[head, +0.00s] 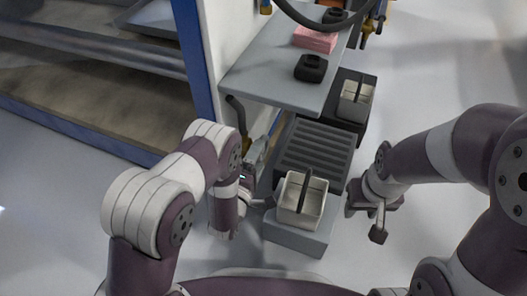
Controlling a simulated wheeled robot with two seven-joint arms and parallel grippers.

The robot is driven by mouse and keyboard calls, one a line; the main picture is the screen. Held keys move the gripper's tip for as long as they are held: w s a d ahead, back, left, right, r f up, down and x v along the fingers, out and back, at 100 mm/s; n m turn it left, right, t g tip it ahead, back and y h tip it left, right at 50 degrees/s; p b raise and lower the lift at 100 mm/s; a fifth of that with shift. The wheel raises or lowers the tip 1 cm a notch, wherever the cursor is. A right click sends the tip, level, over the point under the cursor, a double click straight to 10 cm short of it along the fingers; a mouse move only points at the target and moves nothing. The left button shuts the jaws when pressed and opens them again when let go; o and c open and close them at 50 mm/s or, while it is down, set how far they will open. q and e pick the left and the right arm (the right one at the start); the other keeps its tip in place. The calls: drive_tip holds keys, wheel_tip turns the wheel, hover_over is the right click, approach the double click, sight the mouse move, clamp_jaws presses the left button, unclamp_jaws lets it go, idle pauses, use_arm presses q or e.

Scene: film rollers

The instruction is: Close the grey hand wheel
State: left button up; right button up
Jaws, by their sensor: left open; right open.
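I cannot clearly pick out a grey hand wheel in the head view. A small pale grey part (255,152) shows on the side of the machine, just beyond my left gripper, but its shape is too small and too covered to name. My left gripper (258,200) is low beside the machine, left of the cream caddy, partly hidden by my own arm; it is open. My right gripper (378,218) is open and empty, right of the caddy and pointing down over the floor.
A cream caddy (290,217) with a dark handle stands on a grey box. Behind it are a ribbed dark crate (313,150) and a second caddy (352,108). A grey shelf (262,82) holds a pink stack (314,40) and a black item (311,68). Floor at right is clear.

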use_arm(q)
drive_tip(key=b+x, duration=0.1)
drive_tip(key=x, duration=0.3)
drive_tip(key=shift+w+d+f, duration=0.1)
drive_tip(key=shift+w, duration=0.1)
drive_tip(key=shift+w+d, duration=0.1)
drive_tip(key=shift+w, duration=0.15)
use_arm(e)
wheel_tip(320, 180, down, 2)
drive_tip(key=shift+f, duration=0.2)
use_arm(q)
drive_tip(key=shift+c, duration=0.3)
